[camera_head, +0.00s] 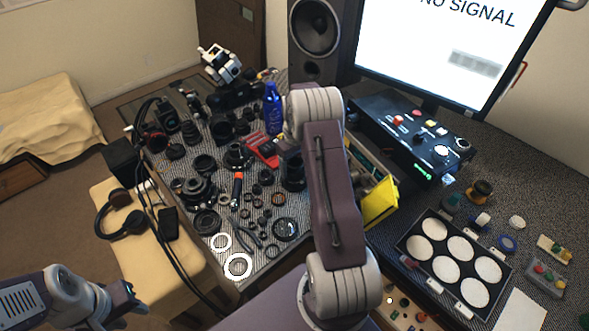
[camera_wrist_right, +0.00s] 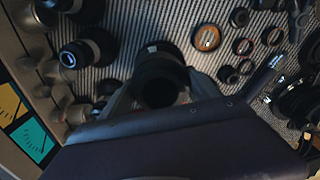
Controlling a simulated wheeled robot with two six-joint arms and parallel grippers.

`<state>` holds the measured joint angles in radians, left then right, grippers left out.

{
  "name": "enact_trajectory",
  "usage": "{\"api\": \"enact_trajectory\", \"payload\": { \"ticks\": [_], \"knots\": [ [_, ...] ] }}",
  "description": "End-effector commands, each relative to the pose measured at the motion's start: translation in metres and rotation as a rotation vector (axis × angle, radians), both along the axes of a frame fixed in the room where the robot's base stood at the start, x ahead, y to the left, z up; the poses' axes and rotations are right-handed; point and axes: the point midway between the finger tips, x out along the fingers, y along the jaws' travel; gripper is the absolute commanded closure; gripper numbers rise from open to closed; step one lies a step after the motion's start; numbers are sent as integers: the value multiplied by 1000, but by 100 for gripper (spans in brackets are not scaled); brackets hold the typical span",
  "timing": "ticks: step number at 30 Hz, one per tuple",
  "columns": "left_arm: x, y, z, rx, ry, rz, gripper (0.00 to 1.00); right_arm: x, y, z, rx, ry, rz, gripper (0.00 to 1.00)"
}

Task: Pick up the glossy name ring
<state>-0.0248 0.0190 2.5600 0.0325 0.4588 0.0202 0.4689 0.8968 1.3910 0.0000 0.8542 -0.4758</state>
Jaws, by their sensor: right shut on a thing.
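My right gripper (camera_wrist_right: 158,92) is shut around a black cylindrical lens part (camera_wrist_right: 160,62) with a small pale label on its top edge. A dark round opening faces the wrist camera, and the fingers lie on either side. In the head view my right arm hides this gripper. I cannot tell which piece is the glossy name ring; several dark rings and two white rings (camera_head: 238,265) lie on the striped mat (camera_head: 262,268). My left gripper (camera_head: 128,291) is at the lower left, apart from the mat, its fingers too unclear to read.
Lens parts crowd the mat, with a blue bottle (camera_head: 273,108) at its back. A black tray (camera_head: 456,262) with white round pads stands at the right, below a control box (camera_head: 413,135). Headphones (camera_head: 121,215) lie at the left. A speaker (camera_head: 316,40) and monitor (camera_head: 450,45) stand behind.

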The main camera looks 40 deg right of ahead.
Motion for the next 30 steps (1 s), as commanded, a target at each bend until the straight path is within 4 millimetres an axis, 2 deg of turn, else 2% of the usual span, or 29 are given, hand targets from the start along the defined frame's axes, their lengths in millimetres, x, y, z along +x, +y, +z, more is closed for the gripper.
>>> {"api": "enact_trajectory", "payload": {
  "ticks": [3, 15, 21, 30],
  "knots": [
    [0, 0, 1, 0, 0, 0, 64, 1, -1, 26, -3, -5, 0, 68],
    [0, 0, -2, 0, 0, 0, 64, -80, -47, 79, -1, -2, -5, 68],
    [0, 0, -2, 0, 0, 0, 64, -99, -57, 91, 0, 0, -1, 68],
    [0, 0, -2, 0, 0, 0, 64, -101, -59, 92, 0, 0, 0, 68]
  ]
}}
